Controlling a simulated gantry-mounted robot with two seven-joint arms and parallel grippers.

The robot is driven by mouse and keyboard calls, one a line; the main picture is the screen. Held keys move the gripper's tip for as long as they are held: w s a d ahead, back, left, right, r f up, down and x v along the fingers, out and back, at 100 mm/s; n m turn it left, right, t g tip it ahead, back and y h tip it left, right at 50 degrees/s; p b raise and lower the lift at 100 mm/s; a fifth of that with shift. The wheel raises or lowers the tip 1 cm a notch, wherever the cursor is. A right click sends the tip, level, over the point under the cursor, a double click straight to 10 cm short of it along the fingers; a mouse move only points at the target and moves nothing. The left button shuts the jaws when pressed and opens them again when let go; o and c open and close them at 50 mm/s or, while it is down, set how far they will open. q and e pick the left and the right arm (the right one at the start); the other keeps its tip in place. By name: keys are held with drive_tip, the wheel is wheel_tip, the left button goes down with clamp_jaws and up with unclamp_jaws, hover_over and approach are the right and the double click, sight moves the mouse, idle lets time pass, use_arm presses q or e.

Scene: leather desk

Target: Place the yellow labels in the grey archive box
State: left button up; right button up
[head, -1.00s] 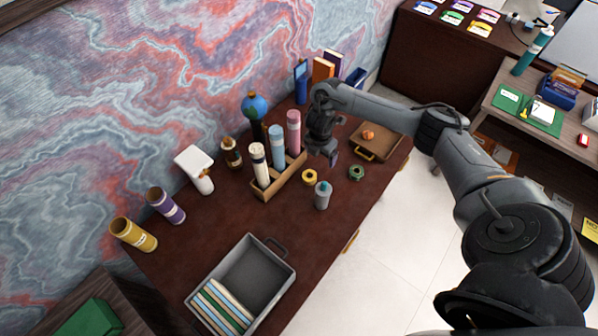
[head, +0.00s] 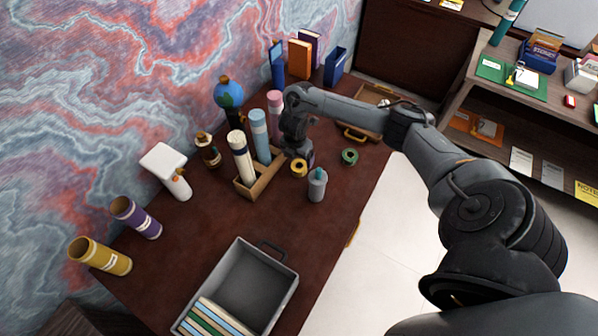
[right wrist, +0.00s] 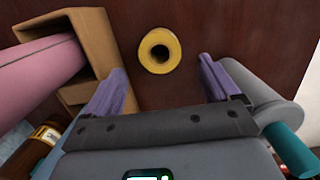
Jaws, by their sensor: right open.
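The yellow labels (head: 299,169), a small roll with a hollow core, lie on the dark desk beside the wooden tube holder. My right gripper (head: 302,157) is open just behind and above the roll. In the right wrist view the yellow labels (right wrist: 160,50) appear between and slightly beyond the two purple fingertips (right wrist: 161,68), with nothing held. The grey archive box (head: 250,283) stands at the desk's near end, with several files along its near side and free floor behind them. My left gripper is not in view.
The wooden holder (head: 262,178) with tall tubes stands close left of the gripper. A grey bottle (head: 317,186) and a green roll (head: 349,156) stand to the right. Bare desk lies between holder and box.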

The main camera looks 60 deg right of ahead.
sight(299, 166)
drive_tip(key=f+b, duration=0.2)
drive_tip(key=f, duration=0.1)
drive_tip(key=f+b, duration=0.1)
drive_tip(key=f, duration=0.1)
drive_tip(key=shift+d+f, duration=0.1)
drive_tip(key=shift+d, duration=0.15)
drive_tip(key=shift+d+f, duration=0.2)
drive_tip(key=shift+f, duration=0.65)
drive_tip(key=c, duration=1.1)
drive_tip(key=shift+o, duration=0.2)
